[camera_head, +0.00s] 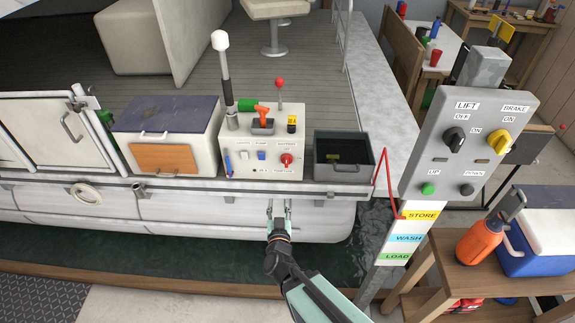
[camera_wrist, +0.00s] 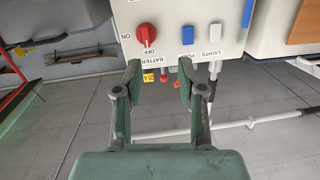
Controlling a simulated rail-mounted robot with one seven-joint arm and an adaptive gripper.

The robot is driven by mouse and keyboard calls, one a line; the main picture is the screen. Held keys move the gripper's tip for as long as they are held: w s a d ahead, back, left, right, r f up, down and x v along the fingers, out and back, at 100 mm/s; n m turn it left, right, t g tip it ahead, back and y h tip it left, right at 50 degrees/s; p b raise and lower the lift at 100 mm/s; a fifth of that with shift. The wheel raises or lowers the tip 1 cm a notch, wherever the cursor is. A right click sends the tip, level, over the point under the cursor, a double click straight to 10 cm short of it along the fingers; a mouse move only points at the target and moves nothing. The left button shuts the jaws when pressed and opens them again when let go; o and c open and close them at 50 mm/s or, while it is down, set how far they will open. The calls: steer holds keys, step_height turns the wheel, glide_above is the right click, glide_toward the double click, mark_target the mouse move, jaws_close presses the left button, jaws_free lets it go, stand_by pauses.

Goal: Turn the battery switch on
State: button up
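The battery switch is a red rotary knob (camera_head: 287,159) on the front of a white console (camera_head: 240,168) on the boat's deck. It also shows in the wrist view (camera_wrist: 147,35), where the picture is upside down. There, the OFF label sits just below the knob and the ON label to its left. The knob's ridge runs roughly up and down, in line with OFF. My gripper (camera_head: 279,206) is open and empty below the console in the head view. In the wrist view my gripper's fingers (camera_wrist: 159,75) are spread apart, short of the knob and not touching it.
Blue and white rocker switches (camera_wrist: 187,35) sit beside the knob. A dark open bin (camera_head: 343,170) stands right of the console and a cooler (camera_head: 167,120) left. The space before the console looks clear.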

steer(key=d+r+t+h, duration=0.1)
steer(key=d+r, duration=0.1)
steer(key=b, duration=1.1)
glide_toward(286, 163)
steer(key=w+p, duration=0.2)
steer(key=w, duration=0.7)
steer(key=shift+a+f, duration=0.1)
steer(key=shift+s, duration=0.1)
jaws_close()
